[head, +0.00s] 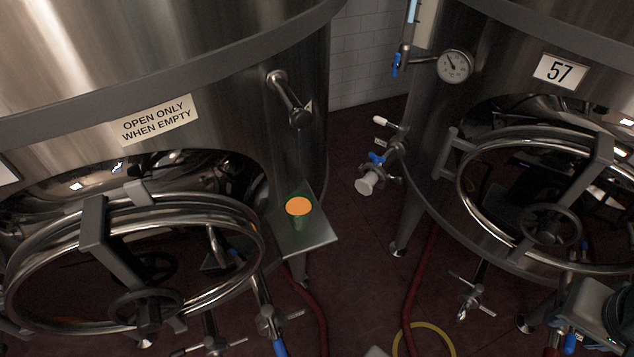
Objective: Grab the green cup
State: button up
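The green cup (298,222) stands upright on a small square metal shelf (318,238) at the side of the left tank. Its top shows a flat orange surface, which looks like its contents. The cup is dark green and its lower part is in shade. No fingers touch it or stand near it. My gripper cannot be made out in the head view, so its opening and its distance from the cup are not shown.
The left steel tank (215,125) has a round hatch below it; its tap (290,100) juts out above the shelf. The right tank (500,95) carries a gauge and valves. A red hose (312,300) lies on the dark red floor. Open floor (350,220) lies between the tanks.

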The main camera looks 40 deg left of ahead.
aim_at(299, 206)
jog(key=u, duration=0.8)
jog(key=i, duration=0.85)
jog(key=u, duration=0.85)
